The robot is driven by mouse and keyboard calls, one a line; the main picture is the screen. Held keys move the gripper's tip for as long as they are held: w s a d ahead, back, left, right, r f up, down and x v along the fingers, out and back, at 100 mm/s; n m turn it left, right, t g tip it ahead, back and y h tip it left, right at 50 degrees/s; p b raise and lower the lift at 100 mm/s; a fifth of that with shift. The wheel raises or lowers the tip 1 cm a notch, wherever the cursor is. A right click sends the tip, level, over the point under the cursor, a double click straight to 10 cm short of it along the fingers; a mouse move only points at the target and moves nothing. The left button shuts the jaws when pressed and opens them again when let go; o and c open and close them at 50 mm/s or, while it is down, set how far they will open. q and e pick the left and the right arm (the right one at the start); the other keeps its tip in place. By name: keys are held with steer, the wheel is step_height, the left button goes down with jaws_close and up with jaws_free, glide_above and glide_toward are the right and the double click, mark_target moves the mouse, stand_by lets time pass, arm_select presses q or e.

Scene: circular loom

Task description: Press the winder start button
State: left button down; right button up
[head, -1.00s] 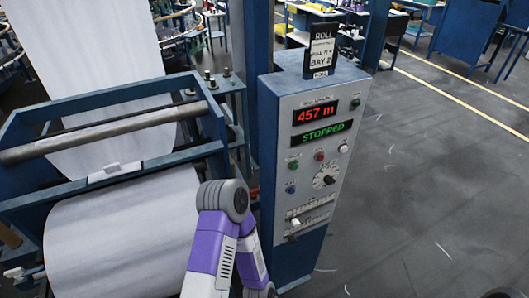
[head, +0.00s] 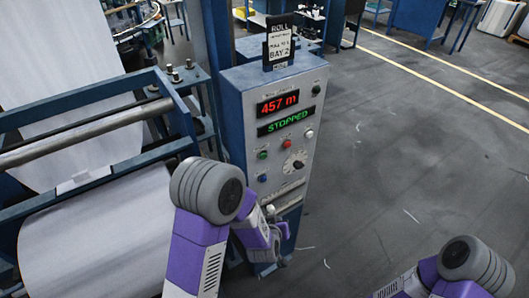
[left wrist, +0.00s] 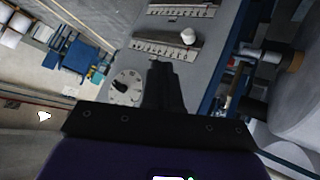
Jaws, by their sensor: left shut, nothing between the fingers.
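The winder control box (head: 230,110) stands upright, its lit displays reading "457 m" and "STOPPED" (head: 286,122). Below them are a green button (head: 263,154), a red button (head: 287,143), a white button (head: 309,133), a blue button (head: 262,178) and a dial (head: 294,162). The button labels are too small to read. My left gripper (left wrist: 158,68) is shut and empty in the left wrist view, in front of the panel beside the dial (left wrist: 125,87); it hides the panel behind it. My right gripper is out of view.
A slider scale with a white knob (left wrist: 188,36) is close to my left fingers. The white fabric roll (head: 95,235) and blue loom frame (head: 75,118) stand left of the box. Open grey floor (head: 410,160) lies to its right.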

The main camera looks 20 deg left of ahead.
mark_target(263, 156)
arm_select(q)
steer(key=w+r+n+t+y, duration=0.1)
steer(key=w+r+t, duration=0.1)
steer(key=r, duration=0.5)
steer(key=w+r+n+t+y+p, duration=0.1)
steer(key=w+r+t, duration=0.1)
steer(key=r, duration=0.6)
steer(key=shift+w+d+r+t, duration=0.15)
steer(key=shift+d+r+t, duration=0.1)
steer(key=shift+d+t, duration=0.05)
steer(key=w+a, duration=0.5)
steer(key=a, duration=0.2)
steer(key=shift+w, duration=0.2)
stand_by(1.0)
steer(key=shift+w+a+b, duration=0.25)
steer(key=shift+a+b, duration=0.05)
steer(key=shift+b, duration=0.1)
